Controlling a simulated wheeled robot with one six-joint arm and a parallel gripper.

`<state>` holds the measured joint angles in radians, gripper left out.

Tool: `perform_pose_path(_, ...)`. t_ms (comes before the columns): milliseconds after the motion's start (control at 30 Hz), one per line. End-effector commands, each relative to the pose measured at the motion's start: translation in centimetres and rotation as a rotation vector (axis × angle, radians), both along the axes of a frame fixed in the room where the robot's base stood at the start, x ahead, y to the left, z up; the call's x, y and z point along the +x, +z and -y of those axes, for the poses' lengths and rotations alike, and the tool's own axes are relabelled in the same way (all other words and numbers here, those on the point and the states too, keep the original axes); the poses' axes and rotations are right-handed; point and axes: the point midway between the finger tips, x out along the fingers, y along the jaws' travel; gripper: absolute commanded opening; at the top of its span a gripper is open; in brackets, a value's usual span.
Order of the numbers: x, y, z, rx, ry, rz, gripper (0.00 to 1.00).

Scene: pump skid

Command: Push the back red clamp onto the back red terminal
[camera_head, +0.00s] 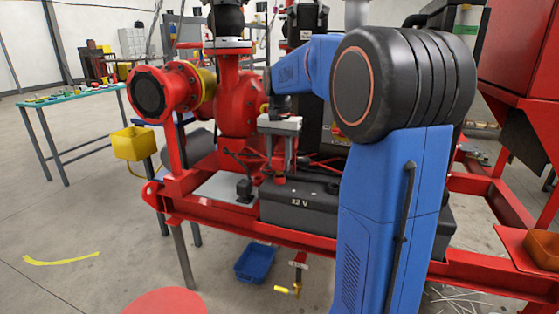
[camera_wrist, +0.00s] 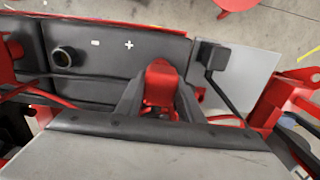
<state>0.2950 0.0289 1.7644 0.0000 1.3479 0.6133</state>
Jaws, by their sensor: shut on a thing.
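The red clamp (camera_wrist: 160,78) is between the two fingers of my gripper (camera_wrist: 161,97) in the wrist view, close to the plus mark on the black battery. In the head view my gripper (camera_head: 281,171) points down over the back edge of the 12 V battery (camera_head: 300,208), with the red clamp (camera_head: 280,180) at its tips, low at the battery top. My gripper is shut on the clamp. The red terminal is hidden under the clamp and fingers, so I cannot tell how far the clamp sits on it. A bare round post (camera_wrist: 63,57) stands near the minus mark.
A black box with a cable (camera_wrist: 213,57) stands on a pale plate (camera_wrist: 240,75) beside the battery. Red cables (camera_head: 325,163) run behind the battery. The red pump (camera_head: 238,105) and skid frame (camera_head: 215,212) crowd the left side.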

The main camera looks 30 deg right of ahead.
Motion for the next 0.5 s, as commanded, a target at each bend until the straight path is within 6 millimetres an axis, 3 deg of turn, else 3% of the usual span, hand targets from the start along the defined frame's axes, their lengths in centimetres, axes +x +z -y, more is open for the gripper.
perform_pose_path(500, -0.05, -0.86, -0.01, 0.0, 0.0, -0.001, 0.04)
